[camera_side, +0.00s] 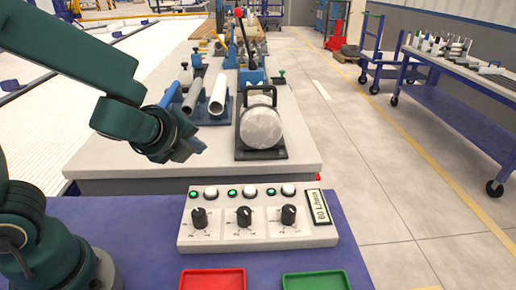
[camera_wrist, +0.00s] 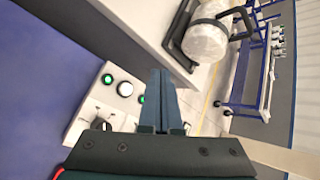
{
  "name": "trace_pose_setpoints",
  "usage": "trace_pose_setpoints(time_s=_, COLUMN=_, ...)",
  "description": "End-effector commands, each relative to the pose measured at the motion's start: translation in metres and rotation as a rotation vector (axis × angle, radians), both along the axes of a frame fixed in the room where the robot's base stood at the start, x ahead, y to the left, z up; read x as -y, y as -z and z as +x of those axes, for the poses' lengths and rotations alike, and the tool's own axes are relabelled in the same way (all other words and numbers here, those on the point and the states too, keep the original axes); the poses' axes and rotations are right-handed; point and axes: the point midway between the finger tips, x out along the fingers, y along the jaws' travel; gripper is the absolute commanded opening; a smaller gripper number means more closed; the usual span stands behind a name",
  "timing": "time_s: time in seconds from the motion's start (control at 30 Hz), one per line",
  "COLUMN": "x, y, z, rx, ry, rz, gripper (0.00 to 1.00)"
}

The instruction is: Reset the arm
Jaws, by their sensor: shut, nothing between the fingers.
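My gripper (camera_side: 190,150) is in the left half of the side view, held up in the air in front of the grey bench. It sits above and left of the control panel (camera_side: 258,232). In the wrist view my gripper (camera_wrist: 161,84) points away from the camera with its two fingers together and nothing between them. The control panel (camera_wrist: 122,88) shows behind and to the left of the fingers, with lit green lights. My arm comes in from the left of the side view, bent at the elbow.
A round pale block in a black frame (camera_side: 261,127) stands on the bench (camera_side: 306,150), right of my gripper. Pipes (camera_side: 218,94) lie in a blue holder behind it. A red tray (camera_side: 212,279) and a green tray (camera_side: 316,281) lie in front. A blue trolley (camera_side: 460,105) stands far right.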

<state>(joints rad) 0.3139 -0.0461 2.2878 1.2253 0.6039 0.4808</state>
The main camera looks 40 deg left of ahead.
Motion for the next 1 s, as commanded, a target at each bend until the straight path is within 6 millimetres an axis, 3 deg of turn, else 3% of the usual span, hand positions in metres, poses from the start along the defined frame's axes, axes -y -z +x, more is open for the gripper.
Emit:
trace_pose_setpoints(time_s=0.1, x=-0.02, y=-0.022, z=-0.023, rx=0.1, ry=-0.238, rz=-0.18, gripper=0.0)
trace_pose_setpoints(time_s=0.23, x=-0.025, y=-0.032, z=-0.058, rx=0.192, ry=-0.563, rz=-0.469, gripper=0.0)
trace_pose_setpoints(time_s=0.37, x=-0.01, y=-0.033, z=-0.09, rx=0.247, ry=-0.872, rz=-0.795, gripper=0.0)
trace_pose_setpoints(time_s=0.5, x=0.019, y=-0.032, z=-0.112, rx=0.234, ry=-1.121, rz=-1.089, gripper=0.0)
trace_pose_setpoints(time_s=0.67, x=0.047, y=-0.029, z=-0.125, rx=0.158, ry=-1.291, rz=-1.266, gripper=0.0)
trace_pose_setpoints(time_s=1.0, x=0.047, y=-0.029, z=-0.125, rx=0.158, ry=-1.291, rz=-1.266, gripper=0.0)
